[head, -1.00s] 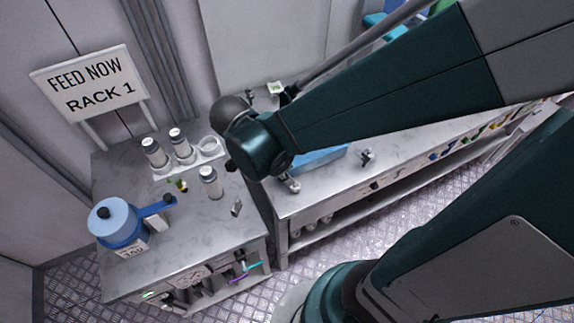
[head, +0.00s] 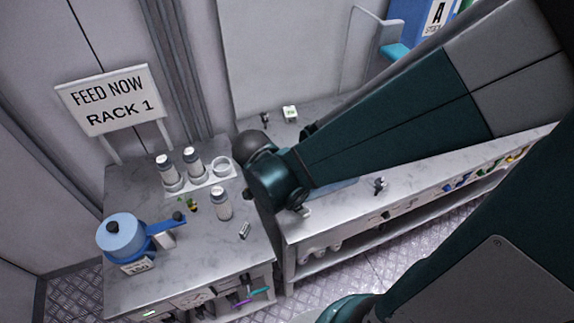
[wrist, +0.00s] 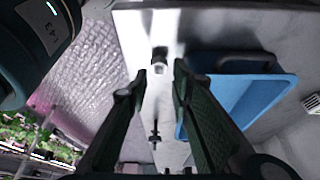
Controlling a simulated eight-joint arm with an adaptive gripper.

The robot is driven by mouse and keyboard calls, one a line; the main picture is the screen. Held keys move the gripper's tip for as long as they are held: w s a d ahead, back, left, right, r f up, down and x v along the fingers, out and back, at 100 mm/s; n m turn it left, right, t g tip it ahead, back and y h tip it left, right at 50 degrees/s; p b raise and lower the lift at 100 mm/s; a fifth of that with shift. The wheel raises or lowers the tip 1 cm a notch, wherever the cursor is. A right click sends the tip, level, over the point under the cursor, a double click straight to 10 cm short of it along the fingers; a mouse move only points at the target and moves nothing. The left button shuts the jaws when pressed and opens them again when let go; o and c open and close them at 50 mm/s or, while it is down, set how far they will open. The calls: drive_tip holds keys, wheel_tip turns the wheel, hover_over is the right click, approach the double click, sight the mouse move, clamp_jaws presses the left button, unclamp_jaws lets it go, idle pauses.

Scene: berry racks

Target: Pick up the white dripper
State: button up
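A small pale fitting with a dark top (wrist: 158,60) lies on the steel bench, seen beyond and between my fingertips in the wrist view. It may be the white dripper, but I cannot be sure. It seems to be the pale piece (head: 304,211) at the bench's left end in the head view, partly covered by my arm. My gripper (wrist: 160,78) is open, with its two green fingers apart and nothing between the tips. In the head view my gripper is hidden behind my wrist. A second small dark fitting (wrist: 155,135) lies nearer the wrist camera; it shows in the head view too (head: 380,185).
A blue tray (wrist: 278,92) lies beside my right finger. A white box (head: 290,113) is at the bench's back. The left table holds grey bottles (head: 221,205), a white holder (head: 213,182) and a blue pot (head: 122,236). The RACK 1 sign (head: 112,100) stands behind.

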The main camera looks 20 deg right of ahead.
drive_tip(key=shift+d+f, duration=0.1)
drive_tip(key=shift+f, duration=0.05)
drive_tip(key=shift+b+x, duration=0.75)
drive_tip(key=shift+x, duration=1.75)
drive_tip(key=shift+s, duration=0.1)
drive_tip(key=shift+c, duration=0.4)
drive_tip(key=shift+c, duration=1.1)
drive_tip(key=shift+r, duration=0.2)
wheel_tip(320, 180, up, 10)
drive_tip(key=p, duration=0.2)
drive_tip(key=shift+p, duration=0.35)
drive_tip(key=shift+f, duration=0.15)
